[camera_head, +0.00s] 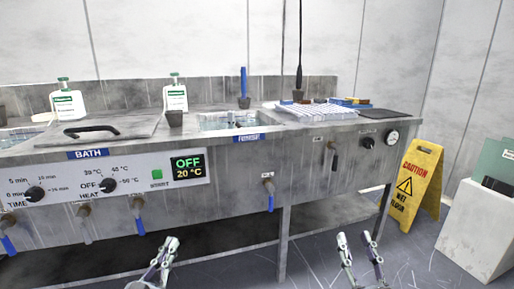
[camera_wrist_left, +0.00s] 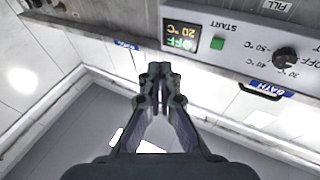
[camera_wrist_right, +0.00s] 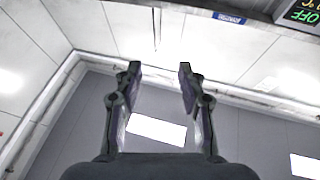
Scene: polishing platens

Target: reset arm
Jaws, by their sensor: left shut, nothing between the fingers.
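My left gripper (camera_head: 166,249) is low in front of the steel bench, below the control panel in the head view. Its fingers are together with nothing between them, as the left wrist view (camera_wrist_left: 160,72) also shows. My right gripper (camera_head: 356,238) is further right, below the bench's front edge. Its fingers stand apart and empty, and the right wrist view shows the gap between them (camera_wrist_right: 159,72). Neither gripper appears to touch the bench.
The steel bench (camera_head: 320,180) spans the view, with a heat panel (camera_head: 100,185), blue-handled taps (camera_head: 270,197), white bottles (camera_head: 175,95) and a white rack (camera_head: 315,113). A yellow caution sign (camera_head: 421,185) and white box (camera_head: 478,230) stand at right. Floor between the grippers looks clear.

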